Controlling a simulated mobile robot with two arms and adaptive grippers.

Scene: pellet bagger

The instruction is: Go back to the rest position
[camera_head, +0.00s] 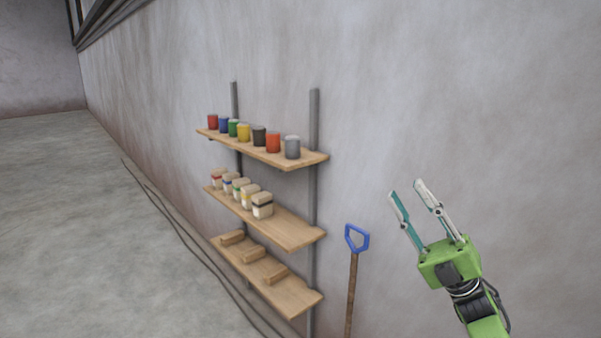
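My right gripper (412,200) is at the right of the head view, in front of the grey wall. It has a green body and two slim teal-and-white fingers that point up and to the left. The fingers stand apart with nothing between them. It is to the right of the shelf unit and touches nothing that I can see. My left gripper is not in the head view.
A wooden three-level shelf (290,160) on grey posts stands by the wall (430,80). It holds coloured cups (273,142), labelled containers (262,205) and wooden blocks (232,237). A blue-handled shovel (352,285) stands right of it. Cables cross the floor (60,220), otherwise clear at left.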

